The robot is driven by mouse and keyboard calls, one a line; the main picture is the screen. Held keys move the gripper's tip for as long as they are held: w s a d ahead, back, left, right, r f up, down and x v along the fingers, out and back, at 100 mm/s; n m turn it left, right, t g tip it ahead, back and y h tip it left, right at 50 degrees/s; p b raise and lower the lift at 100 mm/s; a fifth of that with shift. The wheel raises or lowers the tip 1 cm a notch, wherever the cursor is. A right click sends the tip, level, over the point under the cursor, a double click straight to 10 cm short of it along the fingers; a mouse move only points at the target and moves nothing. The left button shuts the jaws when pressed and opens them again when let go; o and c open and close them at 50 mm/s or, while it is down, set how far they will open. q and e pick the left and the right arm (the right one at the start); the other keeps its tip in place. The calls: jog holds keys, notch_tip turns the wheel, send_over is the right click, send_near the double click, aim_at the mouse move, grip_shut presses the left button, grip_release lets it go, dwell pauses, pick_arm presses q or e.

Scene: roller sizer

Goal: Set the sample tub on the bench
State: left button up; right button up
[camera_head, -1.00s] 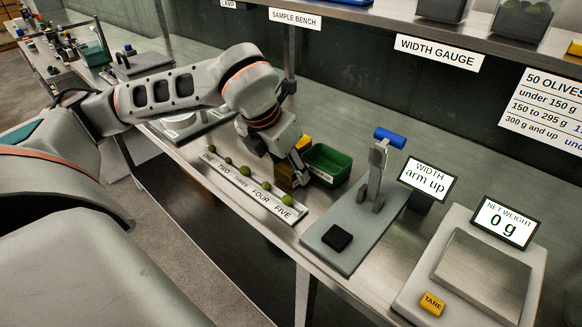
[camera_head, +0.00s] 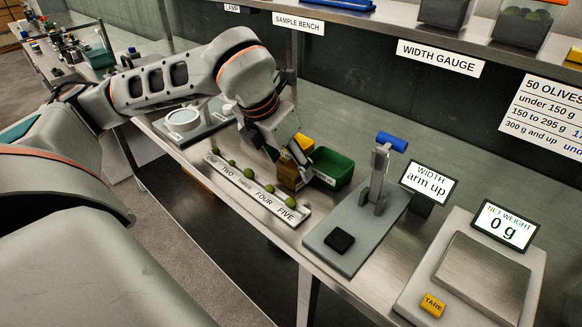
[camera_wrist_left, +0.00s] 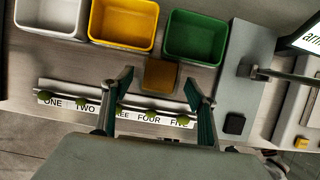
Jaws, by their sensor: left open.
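The sample tub, a small amber-brown square box (camera_head: 288,177), stands on the steel bench behind the FIVE end of the numbered olive strip and in front of the green bin. It also shows in the left wrist view (camera_wrist_left: 160,75), between and just beyond the two fingertips. My left gripper (camera_head: 300,158) is over the tub, pointing down, with its fingers spread apart in the wrist view (camera_wrist_left: 158,88). The arm partly hides the tub in the head view. My right gripper is not in view.
The strip (camera_head: 245,182) holds several olives. White, yellow (camera_wrist_left: 123,22) and green (camera_head: 330,168) bins stand behind the tub. The width gauge (camera_head: 355,232) and a scale (camera_head: 485,275) reading 0 g are to the right.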

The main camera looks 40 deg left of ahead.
pick_arm(q)
jog(key=p+v, duration=0.1)
jog(key=v, duration=0.7)
jog(key=shift+s+r, duration=0.15)
jog(key=shift+r, duration=0.15)
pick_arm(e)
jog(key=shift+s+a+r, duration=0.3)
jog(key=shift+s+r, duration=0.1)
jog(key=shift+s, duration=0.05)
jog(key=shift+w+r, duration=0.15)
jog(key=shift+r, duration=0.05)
